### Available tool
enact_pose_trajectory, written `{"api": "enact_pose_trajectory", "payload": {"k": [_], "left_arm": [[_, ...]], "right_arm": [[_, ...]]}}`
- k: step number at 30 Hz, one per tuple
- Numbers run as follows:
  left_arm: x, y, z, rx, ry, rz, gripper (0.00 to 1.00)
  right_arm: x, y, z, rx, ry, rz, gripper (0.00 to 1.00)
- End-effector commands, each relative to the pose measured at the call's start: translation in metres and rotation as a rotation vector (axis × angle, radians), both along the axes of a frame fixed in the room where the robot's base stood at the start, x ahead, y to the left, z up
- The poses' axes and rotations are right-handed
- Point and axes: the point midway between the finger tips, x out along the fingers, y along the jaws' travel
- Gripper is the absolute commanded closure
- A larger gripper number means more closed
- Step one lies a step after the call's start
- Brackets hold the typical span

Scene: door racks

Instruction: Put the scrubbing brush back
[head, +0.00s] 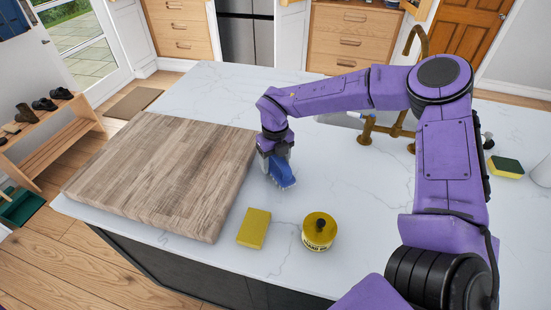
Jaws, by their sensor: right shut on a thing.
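The blue scrubbing brush (283,174) is in my right gripper (276,158), over the white marble counter just right of the large wooden board. My right gripper points down and is shut on the brush. Whether the brush touches the counter is hard to tell. My left gripper is out of the picture.
A thick wooden board (165,178) covers the counter's left part. A yellow sponge (254,228) and a yellow round tin (319,232) lie near the front edge. A brass faucet (388,125) stands behind my right arm. A green-yellow sponge (506,167) lies at right.

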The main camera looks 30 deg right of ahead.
Motion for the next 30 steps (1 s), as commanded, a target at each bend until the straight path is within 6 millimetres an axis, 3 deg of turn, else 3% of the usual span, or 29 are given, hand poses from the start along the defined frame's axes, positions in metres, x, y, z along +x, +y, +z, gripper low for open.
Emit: {"api": "enact_pose_trajectory", "payload": {"k": [12, 13, 15, 26, 30], "left_arm": [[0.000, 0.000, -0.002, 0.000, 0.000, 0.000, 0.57], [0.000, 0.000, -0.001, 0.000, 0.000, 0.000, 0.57], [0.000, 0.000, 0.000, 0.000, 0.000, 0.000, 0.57], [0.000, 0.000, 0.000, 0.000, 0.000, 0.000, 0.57], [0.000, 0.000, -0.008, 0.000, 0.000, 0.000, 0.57]], "right_arm": [[0.000, 0.000, -0.013, 0.000, -0.002, -0.001, 0.70], [0.000, 0.000, -0.012, 0.000, -0.002, -0.001, 0.30], [0.000, 0.000, -0.011, 0.000, -0.002, -0.001, 0.12], [0.001, 0.000, -0.004, 0.000, -0.004, -0.002, 0.12], [0.002, 0.001, 0.024, 0.001, -0.009, -0.001, 0.12]]}}
